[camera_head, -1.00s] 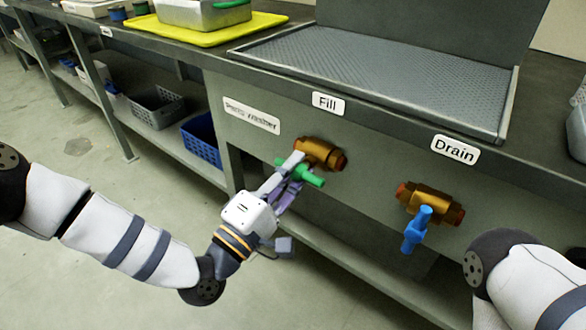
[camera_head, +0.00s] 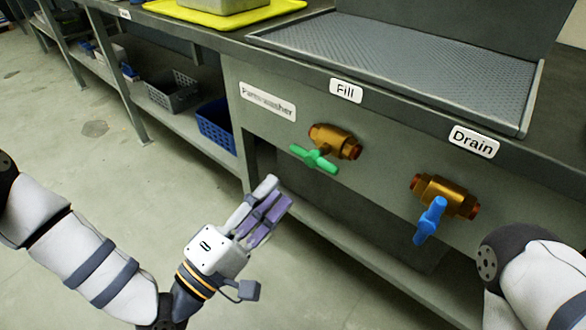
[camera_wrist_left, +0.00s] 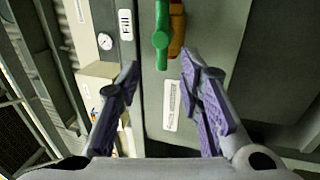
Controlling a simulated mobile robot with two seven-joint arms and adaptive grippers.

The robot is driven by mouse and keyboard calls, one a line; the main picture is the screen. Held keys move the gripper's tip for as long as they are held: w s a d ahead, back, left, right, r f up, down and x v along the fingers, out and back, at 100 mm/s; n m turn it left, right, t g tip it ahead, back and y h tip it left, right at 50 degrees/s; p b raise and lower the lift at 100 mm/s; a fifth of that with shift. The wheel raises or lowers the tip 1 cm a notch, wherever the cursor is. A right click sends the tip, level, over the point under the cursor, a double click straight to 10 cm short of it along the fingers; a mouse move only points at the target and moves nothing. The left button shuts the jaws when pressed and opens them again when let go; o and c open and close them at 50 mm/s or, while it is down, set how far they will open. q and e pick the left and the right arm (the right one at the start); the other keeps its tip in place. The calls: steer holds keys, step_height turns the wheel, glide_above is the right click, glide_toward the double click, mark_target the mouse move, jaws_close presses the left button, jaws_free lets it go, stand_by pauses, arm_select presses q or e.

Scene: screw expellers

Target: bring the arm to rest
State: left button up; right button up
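My left gripper (camera_head: 276,194) is apart from the Fill valve, below and left of its green handle (camera_head: 314,158) in the head view. In the left wrist view my left gripper (camera_wrist_left: 160,72) has its two purple-padded fingers spread, with nothing between them. The green handle (camera_wrist_left: 161,40) is beyond the fingertips there. The brass Fill valve (camera_head: 336,141) is on the grey front panel. My right arm shows at the lower right of the head view, but its gripper is outside the frame.
The Drain valve (camera_head: 445,195) with its blue handle (camera_head: 430,220) is to the right on the panel. A counter with a ribbed drainboard (camera_head: 400,65) is above. A blue basket (camera_head: 216,126) and a grey basket (camera_head: 172,91) are on the lower shelf. Open floor lies at the left.

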arm_select(q)
steer(key=shift+v, duration=0.95)
